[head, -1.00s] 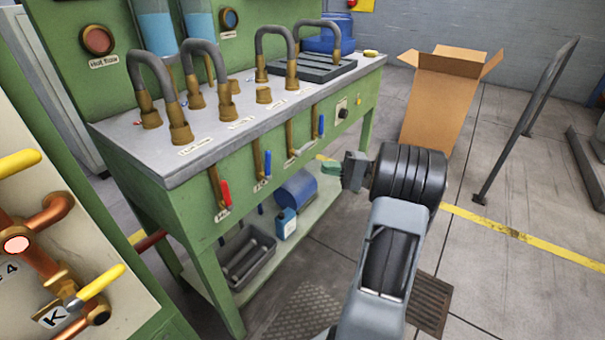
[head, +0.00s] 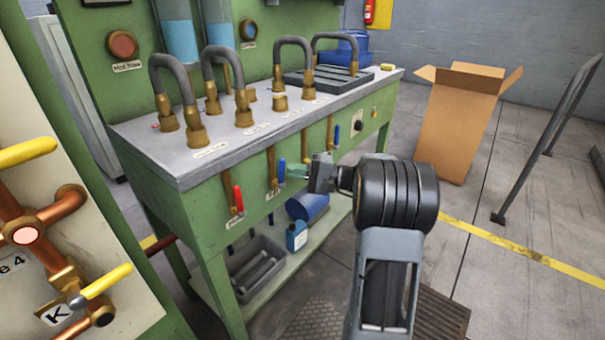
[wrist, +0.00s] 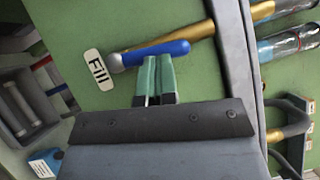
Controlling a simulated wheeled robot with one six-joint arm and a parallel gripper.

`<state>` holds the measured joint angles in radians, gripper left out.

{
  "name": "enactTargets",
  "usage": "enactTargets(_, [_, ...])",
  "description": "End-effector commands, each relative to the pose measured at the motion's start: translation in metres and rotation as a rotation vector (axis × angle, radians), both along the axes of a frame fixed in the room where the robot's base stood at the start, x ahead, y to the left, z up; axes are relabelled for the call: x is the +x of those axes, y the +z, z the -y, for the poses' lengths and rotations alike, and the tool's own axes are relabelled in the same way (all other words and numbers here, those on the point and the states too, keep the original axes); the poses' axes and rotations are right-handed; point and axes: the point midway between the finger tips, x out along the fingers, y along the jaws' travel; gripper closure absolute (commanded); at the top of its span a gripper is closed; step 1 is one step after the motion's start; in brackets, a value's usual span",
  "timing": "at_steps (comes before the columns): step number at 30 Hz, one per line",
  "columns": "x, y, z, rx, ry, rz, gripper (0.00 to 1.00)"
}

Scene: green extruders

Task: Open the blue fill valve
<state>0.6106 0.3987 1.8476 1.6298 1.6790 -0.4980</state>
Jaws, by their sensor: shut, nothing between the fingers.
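The blue fill valve handle (head: 281,172) hangs down from its brass pipe on the green front panel, in the head view. In the wrist view the blue handle (wrist: 153,53) joins a brass stem, and its end lies beside the "Fill" label (wrist: 97,68). My gripper (head: 285,173) is at the panel, close beside the handle. In the wrist view its green fingers (wrist: 157,60) are shut together and empty. Their tips reach the handle's edge; I cannot tell whether they touch it.
A red-handled valve (head: 238,200) is to the left, and another blue handle (head: 337,134) is to the right. A grey bin (head: 258,268) and a small blue container (head: 296,236) sit on the lower shelf. A cardboard box (head: 458,125) stands on the floor at the right.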

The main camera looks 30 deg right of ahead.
Motion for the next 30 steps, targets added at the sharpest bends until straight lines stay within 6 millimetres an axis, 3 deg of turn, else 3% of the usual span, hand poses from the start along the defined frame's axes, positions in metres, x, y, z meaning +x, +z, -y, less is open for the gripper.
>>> enactTargets(11, [0.001, 0.000, -0.001, -0.005, 0.000, 0.003, 1.00])
enactTargets(20, [0.001, 0.004, -0.020, -0.216, 0.005, 0.101, 1.00])
enactTargets(30, [0.000, 0.005, -0.024, -0.213, 0.016, 0.100, 1.00])
